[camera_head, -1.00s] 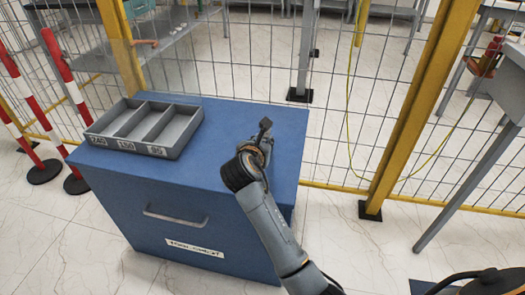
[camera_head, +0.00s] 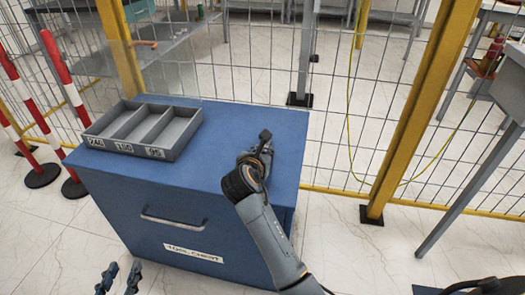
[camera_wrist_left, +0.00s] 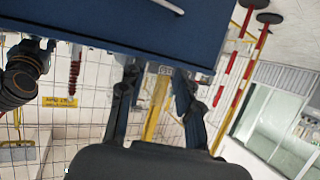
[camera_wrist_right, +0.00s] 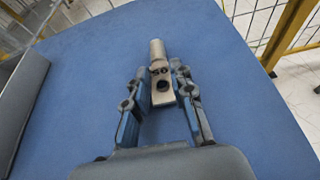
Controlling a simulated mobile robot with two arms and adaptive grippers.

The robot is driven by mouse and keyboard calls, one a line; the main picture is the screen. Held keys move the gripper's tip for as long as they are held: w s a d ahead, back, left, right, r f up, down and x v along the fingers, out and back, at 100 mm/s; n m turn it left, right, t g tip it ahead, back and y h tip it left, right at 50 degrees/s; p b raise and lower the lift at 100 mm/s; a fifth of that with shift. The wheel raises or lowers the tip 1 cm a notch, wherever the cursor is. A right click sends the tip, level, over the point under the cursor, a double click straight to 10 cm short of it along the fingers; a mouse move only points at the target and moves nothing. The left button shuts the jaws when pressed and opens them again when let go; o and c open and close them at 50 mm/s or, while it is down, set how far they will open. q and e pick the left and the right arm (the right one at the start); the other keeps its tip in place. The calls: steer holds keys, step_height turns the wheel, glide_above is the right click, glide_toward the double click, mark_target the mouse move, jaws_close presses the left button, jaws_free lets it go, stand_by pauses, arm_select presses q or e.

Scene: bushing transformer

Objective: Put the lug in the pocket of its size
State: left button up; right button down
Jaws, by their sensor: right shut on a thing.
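The lug (camera_wrist_right: 158,72) is a silvery metal piece with a round barrel and a flat end with a hole. My right gripper (camera_wrist_right: 160,82) is shut on its flat end, with the barrel pointing away. In the head view my right gripper (camera_head: 262,148) is over the right part of the blue chest top; the lug is hard to make out there. The grey tray (camera_head: 168,155) has three pockets, with labels that seem to read 240, 150 or 180, and 95 from left to right. My left gripper (camera_head: 119,278) is open and empty at the bottom left, before the chest.
The blue tool chest (camera_head: 225,180) carries the tray at its back left, with clear top between tray and right gripper. A wire fence with yellow posts (camera_head: 412,110) stands behind. Red-and-white posts (camera_head: 64,75) stand at left.

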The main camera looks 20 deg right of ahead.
steer(key=c, duration=1.1)
jaws_free()
steer(key=shift+c, duration=0.2)
